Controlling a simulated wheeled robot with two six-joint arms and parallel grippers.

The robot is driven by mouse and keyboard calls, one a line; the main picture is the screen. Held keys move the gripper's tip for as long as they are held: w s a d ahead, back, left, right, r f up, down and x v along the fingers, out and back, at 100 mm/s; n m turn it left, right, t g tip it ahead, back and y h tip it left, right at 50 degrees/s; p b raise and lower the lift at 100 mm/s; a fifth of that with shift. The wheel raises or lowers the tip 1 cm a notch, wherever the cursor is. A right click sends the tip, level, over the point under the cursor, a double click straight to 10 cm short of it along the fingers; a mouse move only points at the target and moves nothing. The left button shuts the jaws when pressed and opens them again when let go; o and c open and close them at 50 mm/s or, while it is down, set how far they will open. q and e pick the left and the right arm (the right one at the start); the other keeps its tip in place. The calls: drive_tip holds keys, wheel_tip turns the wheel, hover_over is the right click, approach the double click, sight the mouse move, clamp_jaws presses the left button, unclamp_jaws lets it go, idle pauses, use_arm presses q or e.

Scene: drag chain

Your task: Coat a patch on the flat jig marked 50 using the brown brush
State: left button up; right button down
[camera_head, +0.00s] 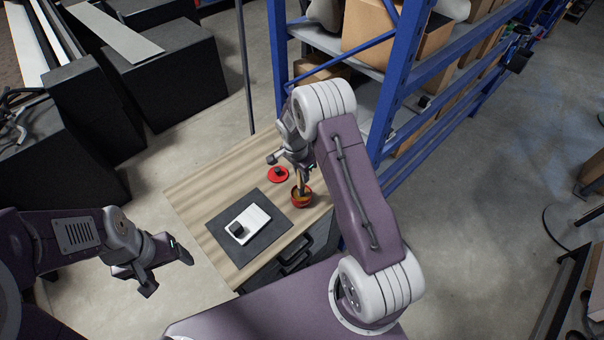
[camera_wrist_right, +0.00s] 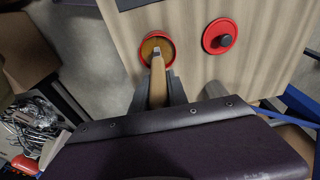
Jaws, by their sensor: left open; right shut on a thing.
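My right gripper (camera_head: 302,172) is shut on the brown brush (camera_wrist_right: 158,82), whose wooden handle shows in the right wrist view. The brush tip is inside or just over a red pot (camera_head: 301,197) of amber-brown content; the exact depth is unclear. The pot also shows in the right wrist view (camera_wrist_right: 143,53). A white flat plate (camera_head: 256,217), likely the jig, lies on a dark mat (camera_head: 268,237) with a black block (camera_head: 236,229) at its left end. No number is legible. My left gripper (camera_head: 168,274) is open and empty, left of the table.
A red lid (camera_head: 278,175) with a black knob lies on the wooden table (camera_head: 205,190) beside the pot. A blue shelf rack (camera_head: 402,75) with boxes stands close behind and right of the table. Black cabinets (camera_head: 170,85) stand at the back left. The table's left part is clear.

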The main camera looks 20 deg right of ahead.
drive_tip(key=shift+s+f, duration=0.1)
drive_tip(key=shift+f, duration=0.05)
idle(1.4)
drive_tip(key=shift+r+p, duration=1.95)
drive_tip(key=shift+r, duration=1.65)
drive_tip(key=shift+f, duration=0.1)
